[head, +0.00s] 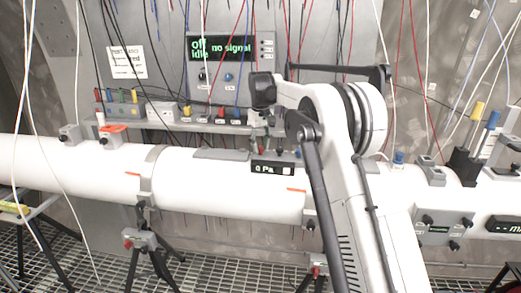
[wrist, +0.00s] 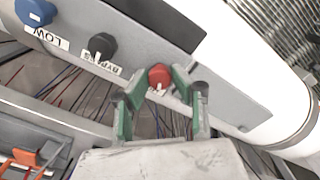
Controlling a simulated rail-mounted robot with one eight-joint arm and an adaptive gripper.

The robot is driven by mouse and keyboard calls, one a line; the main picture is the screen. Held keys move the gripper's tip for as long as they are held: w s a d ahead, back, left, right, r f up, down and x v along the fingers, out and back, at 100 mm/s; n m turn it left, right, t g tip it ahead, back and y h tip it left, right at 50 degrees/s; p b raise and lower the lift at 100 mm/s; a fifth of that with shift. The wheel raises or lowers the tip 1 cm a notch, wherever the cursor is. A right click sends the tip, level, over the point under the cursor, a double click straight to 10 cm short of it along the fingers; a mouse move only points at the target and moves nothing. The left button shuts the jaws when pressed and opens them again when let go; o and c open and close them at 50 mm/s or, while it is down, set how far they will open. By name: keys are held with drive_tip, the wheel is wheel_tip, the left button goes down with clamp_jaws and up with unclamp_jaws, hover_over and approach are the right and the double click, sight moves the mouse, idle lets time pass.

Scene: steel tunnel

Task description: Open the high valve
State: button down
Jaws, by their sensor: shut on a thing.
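In the wrist view a red knob (wrist: 159,75) sits on a grey panel (wrist: 225,95), with its white label mostly hidden by my gripper. My gripper (wrist: 160,84) has green-padded fingers on both sides of the red knob and is shut on it. A black knob (wrist: 102,45) labelled BYPASS and a blue knob (wrist: 35,11) labelled LOW are in line to the left. In the head view my gripper (head: 268,135) reaches down to the top of the white pipe (head: 225,185); the red knob cannot be made out there.
A small display (head: 273,168) on the pipe reads 0 Pa. A wall screen (head: 222,60) reads off, idle, no signal. A shelf (head: 190,124) with several connectors runs behind the pipe. Thin cables hang in front of the wall. Tripod stands (head: 150,250) support the pipe over a grated floor.

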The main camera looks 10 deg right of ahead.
sight(261, 147)
drive_tip(key=n+b, duration=0.2)
drive_tip(key=n, duration=0.4)
drive_tip(key=n+b, duration=0.1)
drive_tip(key=n, duration=0.5)
drive_tip(key=shift+n, duration=0.4)
idle(0.3)
drive_tip(key=c, duration=1.5)
unclamp_jaws()
drive_tip(key=shift+o, duration=0.2)
wheel_tip(261, 147, up, 12)
